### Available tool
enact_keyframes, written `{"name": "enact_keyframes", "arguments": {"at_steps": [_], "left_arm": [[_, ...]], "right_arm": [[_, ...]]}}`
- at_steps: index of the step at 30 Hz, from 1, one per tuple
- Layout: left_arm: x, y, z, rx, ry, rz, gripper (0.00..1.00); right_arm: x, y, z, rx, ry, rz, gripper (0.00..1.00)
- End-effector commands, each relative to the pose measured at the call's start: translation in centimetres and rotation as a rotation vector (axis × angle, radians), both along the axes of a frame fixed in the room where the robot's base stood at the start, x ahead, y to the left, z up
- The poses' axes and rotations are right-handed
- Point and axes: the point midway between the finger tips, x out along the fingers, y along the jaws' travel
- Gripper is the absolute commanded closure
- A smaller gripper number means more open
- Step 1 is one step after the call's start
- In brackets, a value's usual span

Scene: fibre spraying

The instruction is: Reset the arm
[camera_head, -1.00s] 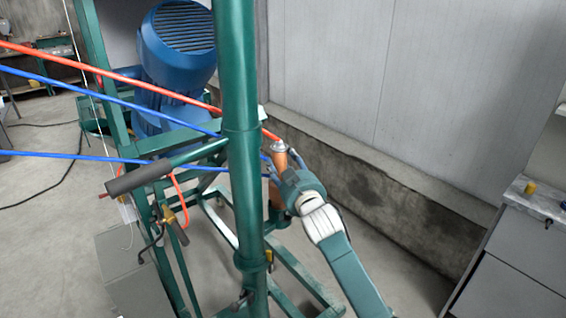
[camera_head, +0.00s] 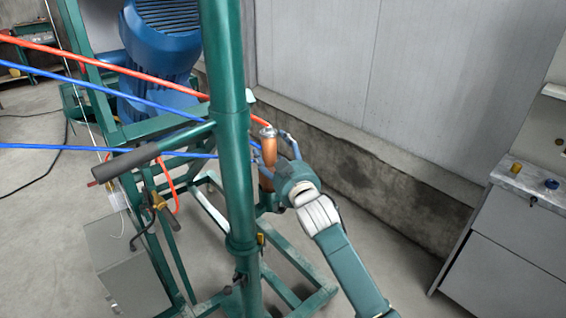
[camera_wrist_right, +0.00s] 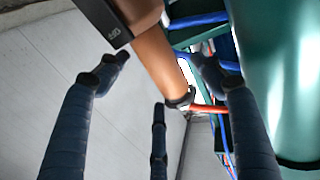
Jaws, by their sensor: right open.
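My right arm comes in from the bottom right in the head view. Its gripper (camera_head: 277,155) is open, with its dark blue fingers spread beside an upright copper-coloured cylinder (camera_head: 268,150) with a silver top. In the right wrist view the open fingers (camera_wrist_right: 160,75) surround empty space, and the cylinder (camera_wrist_right: 152,55) runs past their tips. A black block (camera_wrist_right: 103,20) with white lettering is at the cylinder's end. Whether any finger touches the cylinder is unclear. The green post hides part of this area in the head view. My left gripper is not in view.
A thick green post (camera_head: 230,140) stands just left of the gripper, with a grey-handled bar (camera_head: 125,164) jutting left. Red (camera_head: 130,72) and blue (camera_head: 110,90) hoses cross from the left. A grey cabinet (camera_head: 515,240) is at right. Floor right of the arm is clear.

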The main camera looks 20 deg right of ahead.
Motion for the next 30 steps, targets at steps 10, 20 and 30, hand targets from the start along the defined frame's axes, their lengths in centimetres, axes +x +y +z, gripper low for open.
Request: {"name": "enact_keyframes", "arguments": {"at_steps": [10, 20, 30], "left_arm": [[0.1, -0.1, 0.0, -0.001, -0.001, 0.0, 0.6], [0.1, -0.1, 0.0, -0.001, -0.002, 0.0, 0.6], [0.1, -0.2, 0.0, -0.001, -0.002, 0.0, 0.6]], "right_arm": [[-7.3, 0.0, 0.2, 0.0, -0.005, 0.001, 0.33], [-9.3, -0.1, 0.2, 0.0, -0.005, 0.0, 0.33], [-9.3, 0.0, -16.3, -0.034, 0.259, 0.007, 0.33]]}}
